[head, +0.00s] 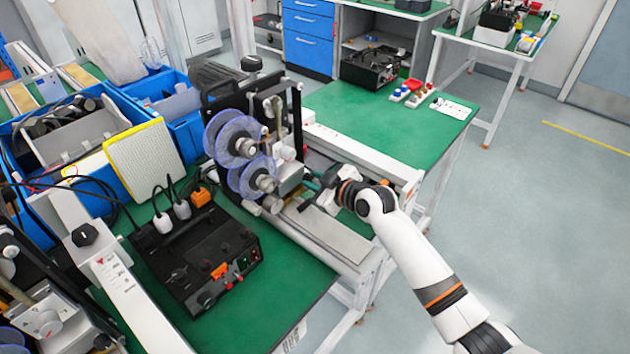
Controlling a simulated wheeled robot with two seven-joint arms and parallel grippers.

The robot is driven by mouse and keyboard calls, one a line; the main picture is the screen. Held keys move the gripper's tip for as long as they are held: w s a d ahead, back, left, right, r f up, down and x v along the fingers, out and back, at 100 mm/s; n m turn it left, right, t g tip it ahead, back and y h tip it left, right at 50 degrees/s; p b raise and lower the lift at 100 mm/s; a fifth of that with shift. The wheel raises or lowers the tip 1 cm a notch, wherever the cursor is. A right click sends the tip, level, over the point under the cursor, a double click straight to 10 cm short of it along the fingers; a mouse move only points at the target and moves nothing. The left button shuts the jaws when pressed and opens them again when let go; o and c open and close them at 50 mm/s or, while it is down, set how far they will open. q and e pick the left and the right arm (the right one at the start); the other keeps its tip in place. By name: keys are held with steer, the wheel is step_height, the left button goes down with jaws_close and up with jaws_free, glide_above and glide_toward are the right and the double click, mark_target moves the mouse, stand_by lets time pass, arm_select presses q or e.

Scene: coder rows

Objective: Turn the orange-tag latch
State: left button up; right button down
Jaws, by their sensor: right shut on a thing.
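The coder (290,140) stands on the green bench with two clear blue-purple reels (232,138) on its face. My right gripper (311,194) reaches in from the right at the coder's lower front, beside a silver block (289,178). Its jaws are shut on a small part there, which looks to be the latch. The fingers and wrist cover most of that part, and I cannot make out an orange tag or which way the latch points. My left gripper is out of view.
A black control box (205,262) with plugs and cables sits in front of the coder. Blue bins (170,98) and a yellow-edged pad (143,160) stand at left. A metal rail (335,235) runs below my gripper. The green bench behind (365,125) is mostly clear.

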stand_by(0.5)
steer(key=c, duration=1.3)
jaws_free()
steer(key=shift+o, duration=0.2)
step_height(320, 180, up, 10)
steer(key=b, duration=0.1)
steer(key=shift+w+r, duration=0.1)
